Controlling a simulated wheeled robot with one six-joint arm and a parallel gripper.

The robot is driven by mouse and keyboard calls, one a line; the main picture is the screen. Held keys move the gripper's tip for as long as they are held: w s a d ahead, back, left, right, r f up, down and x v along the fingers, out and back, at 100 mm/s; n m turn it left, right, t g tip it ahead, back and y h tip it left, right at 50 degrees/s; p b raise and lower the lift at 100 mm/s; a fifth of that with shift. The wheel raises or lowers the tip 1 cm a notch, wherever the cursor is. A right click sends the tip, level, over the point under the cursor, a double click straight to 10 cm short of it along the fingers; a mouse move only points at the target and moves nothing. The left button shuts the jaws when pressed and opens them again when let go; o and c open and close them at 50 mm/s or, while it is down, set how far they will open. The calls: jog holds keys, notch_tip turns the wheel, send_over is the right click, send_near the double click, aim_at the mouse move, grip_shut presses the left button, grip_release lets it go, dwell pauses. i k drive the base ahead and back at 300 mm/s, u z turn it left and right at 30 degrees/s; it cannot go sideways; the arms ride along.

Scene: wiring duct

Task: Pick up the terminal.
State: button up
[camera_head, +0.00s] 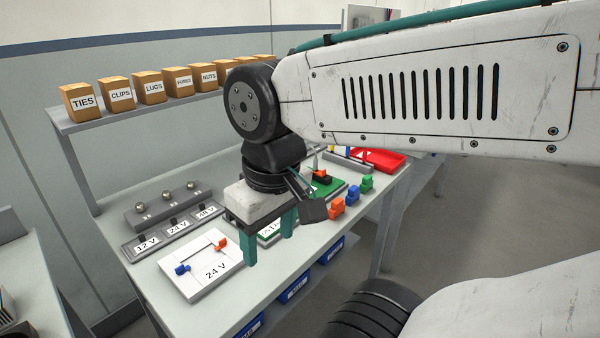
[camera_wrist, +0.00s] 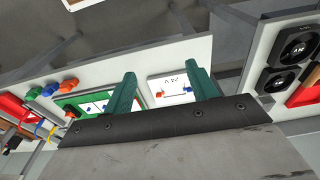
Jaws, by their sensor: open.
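Small coloured blocks that look like terminals stand in a row near the table's right edge in the head view: an orange block (camera_head: 337,207), a blue block (camera_head: 352,194) and a green block (camera_head: 367,182). A blue end piece (camera_head: 182,269) and an orange end piece (camera_head: 221,244) sit on a white 24 V board (camera_head: 203,284), joined by a thin bar. Which piece is the terminal I cannot tell. My gripper (camera_head: 269,242) is open and empty, with teal fingers spread above the table, right of the 24 V board. Both fingers show in the wrist view (camera_wrist: 163,82).
A green board (camera_head: 327,188) lies behind my gripper, partly hidden by it. A grey strip labelled 12 V, 24 V and 48 V (camera_head: 172,235) lies at the left. A red tray (camera_head: 380,160) is at the far end. Labelled boxes stand on a shelf (camera_head: 150,112).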

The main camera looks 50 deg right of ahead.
aim_at(366, 182)
jog(key=k, duration=0.5)
jog(key=z, duration=0.35)
jog(key=i, duration=0.4)
jog(key=z, duration=1.15)
